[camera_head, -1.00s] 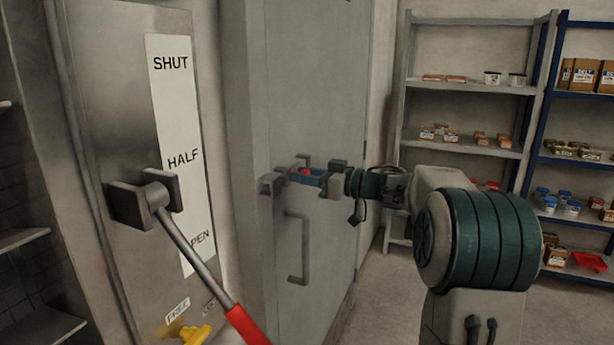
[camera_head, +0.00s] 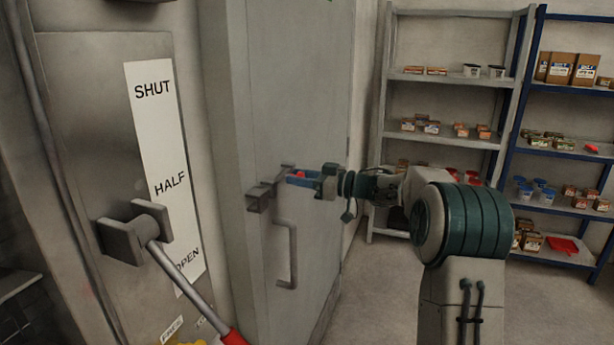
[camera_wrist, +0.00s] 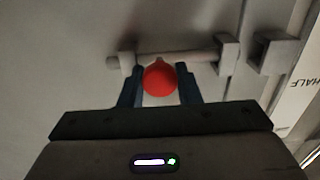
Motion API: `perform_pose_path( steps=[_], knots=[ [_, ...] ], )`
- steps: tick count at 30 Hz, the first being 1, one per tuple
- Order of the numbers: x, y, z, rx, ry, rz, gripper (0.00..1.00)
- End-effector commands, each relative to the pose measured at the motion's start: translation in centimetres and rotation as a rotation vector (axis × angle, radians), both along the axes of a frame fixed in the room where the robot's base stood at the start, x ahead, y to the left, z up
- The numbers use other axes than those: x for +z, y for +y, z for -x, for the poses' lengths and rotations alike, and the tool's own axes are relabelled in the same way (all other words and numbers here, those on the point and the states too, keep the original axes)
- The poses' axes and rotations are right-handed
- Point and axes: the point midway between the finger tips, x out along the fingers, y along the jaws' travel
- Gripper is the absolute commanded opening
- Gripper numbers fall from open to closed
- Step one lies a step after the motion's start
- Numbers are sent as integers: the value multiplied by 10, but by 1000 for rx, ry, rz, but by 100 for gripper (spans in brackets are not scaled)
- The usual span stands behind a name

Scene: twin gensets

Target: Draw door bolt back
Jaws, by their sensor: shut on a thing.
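The grey door (camera_head: 300,100) has a bolt with a red knob (camera_head: 300,176). My gripper (camera_head: 303,179) is at the bolt with its blue fingers around the knob. In the wrist view the red knob (camera_wrist: 159,78) sits between the two fingers (camera_wrist: 160,88), and the gripper is shut on it. The bolt rod (camera_wrist: 180,58) runs sideways behind the knob into a bracket (camera_wrist: 228,54). A separate keeper (camera_wrist: 272,52) stands to the right of the bracket, with no rod visible in the gap between them. The fingers hide part of the bolt in the head view.
A pull handle (camera_head: 289,255) is below the bolt. At left, a metal panel carries a SHUT/HALF/OPEN label (camera_head: 160,150) and a red-gripped lever (camera_head: 185,275). Stocked shelves (camera_head: 450,80) stand at the back right. Floor (camera_head: 375,300) shows clear by the door.

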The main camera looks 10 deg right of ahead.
Motion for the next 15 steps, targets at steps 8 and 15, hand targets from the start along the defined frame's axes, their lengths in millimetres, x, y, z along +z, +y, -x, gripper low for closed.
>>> perform_pose_path(
  steps=[8,15],
  knots=[
    [1,-2,-1,-5,-3,-2,49],
    [1,-6,1,-6,-2,-1,49]
  ],
)
